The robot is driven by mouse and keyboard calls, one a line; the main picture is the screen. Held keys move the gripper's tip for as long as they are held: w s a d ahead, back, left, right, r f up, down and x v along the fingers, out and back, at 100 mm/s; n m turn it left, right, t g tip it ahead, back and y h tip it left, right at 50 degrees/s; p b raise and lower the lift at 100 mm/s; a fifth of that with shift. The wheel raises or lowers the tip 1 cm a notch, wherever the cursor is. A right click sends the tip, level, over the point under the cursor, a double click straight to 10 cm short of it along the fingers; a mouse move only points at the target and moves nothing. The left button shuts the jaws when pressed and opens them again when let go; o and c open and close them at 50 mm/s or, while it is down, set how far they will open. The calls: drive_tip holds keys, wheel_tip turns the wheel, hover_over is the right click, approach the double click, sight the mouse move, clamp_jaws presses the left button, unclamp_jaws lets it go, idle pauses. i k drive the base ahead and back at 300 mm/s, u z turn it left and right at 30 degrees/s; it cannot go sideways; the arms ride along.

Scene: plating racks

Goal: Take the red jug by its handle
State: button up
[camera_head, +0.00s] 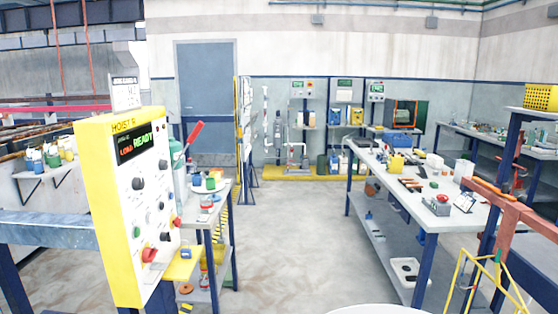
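I cannot make out a red jug for certain. A small red and white item (206,203) stands on the narrow side table behind the yellow hoist panel; it is too small to tell what it is, and no handle can be seen. My gripper is not in view.
The yellow hoist panel (132,200) stands close at left, partly hiding the side table (222,190). A long white workbench (385,178) with several tools stands right of centre. A yellow wire frame (463,272) is at lower right. The floor (290,235) between is clear.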

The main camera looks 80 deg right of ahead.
sight(518, 184)
drive_tip(key=z, duration=5.65)
drive_tip(key=i, duration=2.7)
